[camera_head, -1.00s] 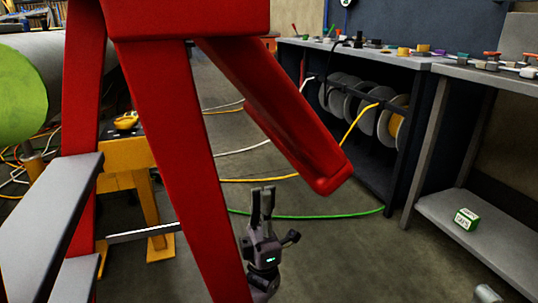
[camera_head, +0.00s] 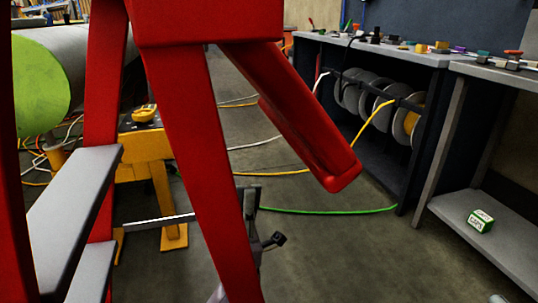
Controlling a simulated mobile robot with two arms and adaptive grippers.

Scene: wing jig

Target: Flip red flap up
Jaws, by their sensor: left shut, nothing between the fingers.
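The red flap (camera_head: 300,125) is a long red panel hanging from the red frame (camera_head: 205,22) in the head view. It slopes down and to the right, with its free lower end in the air. My left gripper (camera_head: 251,190) points up, shut and empty, below and left of the flap's lower end. It is apart from the flap in the picture. The slanted red leg (camera_head: 212,180) of the frame hides part of this gripper and its arm. My right gripper is not seen.
Grey steps (camera_head: 70,205) and a yellow stand (camera_head: 145,155) are at the left. A workbench with cable reels (camera_head: 375,100) stands behind the flap. A shelf (camera_head: 490,230) with a green and white box (camera_head: 480,220) is at the right. Cables cross the floor.

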